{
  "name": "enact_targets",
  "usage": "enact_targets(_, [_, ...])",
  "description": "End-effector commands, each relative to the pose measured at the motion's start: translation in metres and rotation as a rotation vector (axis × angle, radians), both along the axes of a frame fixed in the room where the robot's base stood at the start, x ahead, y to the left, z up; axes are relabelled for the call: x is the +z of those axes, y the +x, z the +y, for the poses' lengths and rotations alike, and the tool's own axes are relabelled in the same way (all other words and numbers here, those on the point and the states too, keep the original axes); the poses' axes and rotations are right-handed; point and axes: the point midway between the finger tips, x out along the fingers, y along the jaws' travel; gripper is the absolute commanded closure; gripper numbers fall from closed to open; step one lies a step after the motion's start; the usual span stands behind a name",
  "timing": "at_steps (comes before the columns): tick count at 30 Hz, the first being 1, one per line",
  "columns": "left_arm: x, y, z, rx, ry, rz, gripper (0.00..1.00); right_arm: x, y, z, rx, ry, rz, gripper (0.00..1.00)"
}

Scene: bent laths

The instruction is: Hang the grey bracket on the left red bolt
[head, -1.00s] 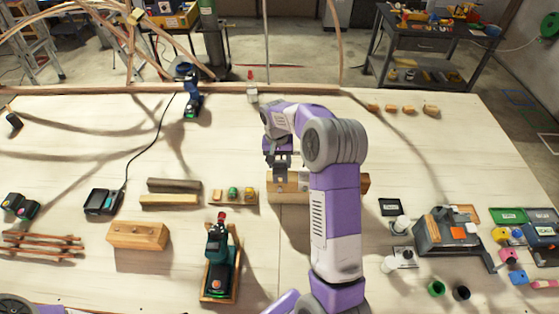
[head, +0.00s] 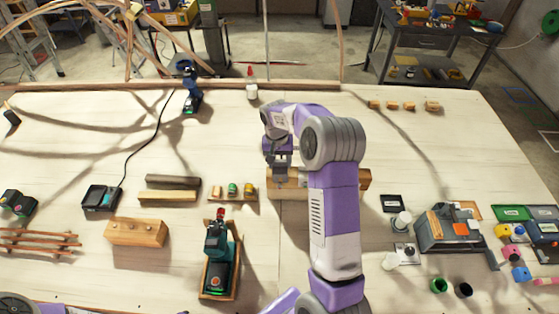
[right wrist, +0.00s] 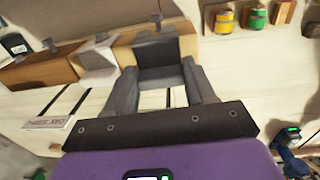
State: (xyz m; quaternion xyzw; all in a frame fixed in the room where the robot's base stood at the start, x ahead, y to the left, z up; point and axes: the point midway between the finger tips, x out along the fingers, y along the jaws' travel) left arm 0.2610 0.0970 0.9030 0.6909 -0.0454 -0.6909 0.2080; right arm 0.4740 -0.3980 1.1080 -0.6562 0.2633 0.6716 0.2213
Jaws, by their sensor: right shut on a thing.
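My right gripper (head: 281,170) is over the left part of a wooden beam (head: 322,181) in the head view. In the right wrist view the two grey fingers (right wrist: 160,85) are shut on the grey bracket (right wrist: 158,50), which is in front of the beam. A small dark peg (right wrist: 157,18) shows just beyond the bracket, and another peg (right wrist: 100,37) stands farther left there. No red colour shows on these pegs, and I cannot tell whether the bracket touches one. My left gripper is not in view.
A pale silvery piece (right wrist: 98,62) is on the beam beside the bracket. Wooden blocks with green and yellow rolls (head: 248,190) lie left of the beam. A drill (head: 219,260) stands in a wooden tray in front. The table behind the beam is mostly clear.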

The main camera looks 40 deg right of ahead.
Motion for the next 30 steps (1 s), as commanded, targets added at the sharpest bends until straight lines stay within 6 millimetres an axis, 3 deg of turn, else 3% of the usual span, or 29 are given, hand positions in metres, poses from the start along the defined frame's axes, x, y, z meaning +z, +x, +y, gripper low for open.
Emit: enact_targets(30, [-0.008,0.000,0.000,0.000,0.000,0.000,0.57,-0.011,0.000,0.000,0.000,0.000,0.000,0.89])
